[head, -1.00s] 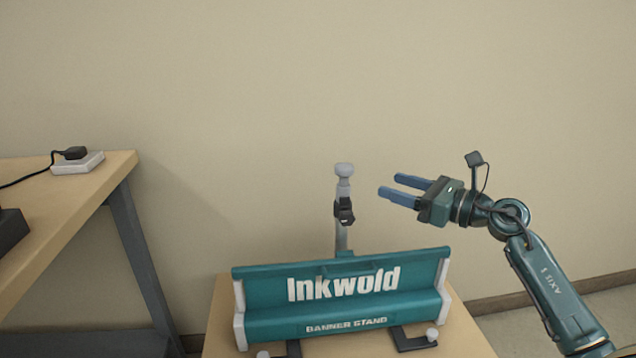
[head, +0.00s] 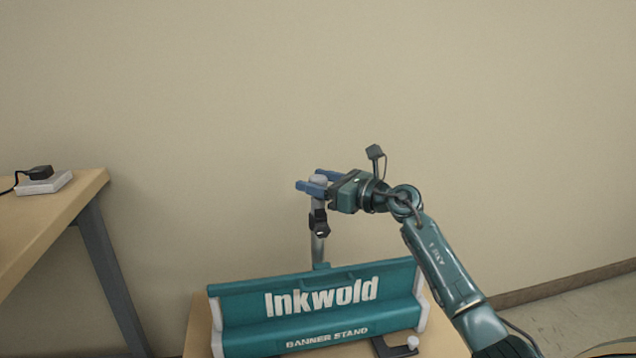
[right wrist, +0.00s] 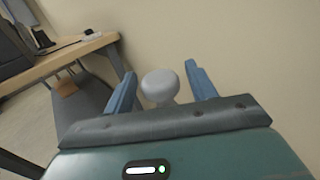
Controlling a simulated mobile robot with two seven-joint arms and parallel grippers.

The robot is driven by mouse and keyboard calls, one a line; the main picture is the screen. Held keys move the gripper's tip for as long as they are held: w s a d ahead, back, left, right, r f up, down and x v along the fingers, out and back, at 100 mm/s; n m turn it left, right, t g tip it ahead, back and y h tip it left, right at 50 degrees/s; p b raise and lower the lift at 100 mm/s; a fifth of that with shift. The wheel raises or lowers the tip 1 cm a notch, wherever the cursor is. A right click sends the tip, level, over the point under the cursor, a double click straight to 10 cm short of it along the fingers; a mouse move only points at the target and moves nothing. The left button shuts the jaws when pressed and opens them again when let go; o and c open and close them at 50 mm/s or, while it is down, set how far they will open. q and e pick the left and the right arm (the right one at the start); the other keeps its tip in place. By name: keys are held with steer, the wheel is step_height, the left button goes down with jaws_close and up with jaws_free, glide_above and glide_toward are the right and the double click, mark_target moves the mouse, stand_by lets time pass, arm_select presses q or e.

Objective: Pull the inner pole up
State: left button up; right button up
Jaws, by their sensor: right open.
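The inner pole (head: 319,197) is a short light-grey tube with a rounded knob, standing upright out of a black clamp (head: 320,222) on the outer pole (head: 317,248). My right gripper (head: 311,181) is open, with its blue fingers at the height of the knob, one on either side of it. In the right wrist view the knob (right wrist: 160,86) sits between the two spread fingers, with a gap on each side. The teal Inkwold banner stand base (head: 318,309) stands below, in front of the pole. My left gripper is not in view.
The base stands on a small wooden table (head: 198,318). At left is a wooden workbench (head: 62,212) with a grey leg, carrying a white box (head: 44,184) with a black plug. A plain wall is behind. Air above the pole is clear.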

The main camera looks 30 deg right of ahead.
steer(key=shift+c, duration=0.5)
jaws_close()
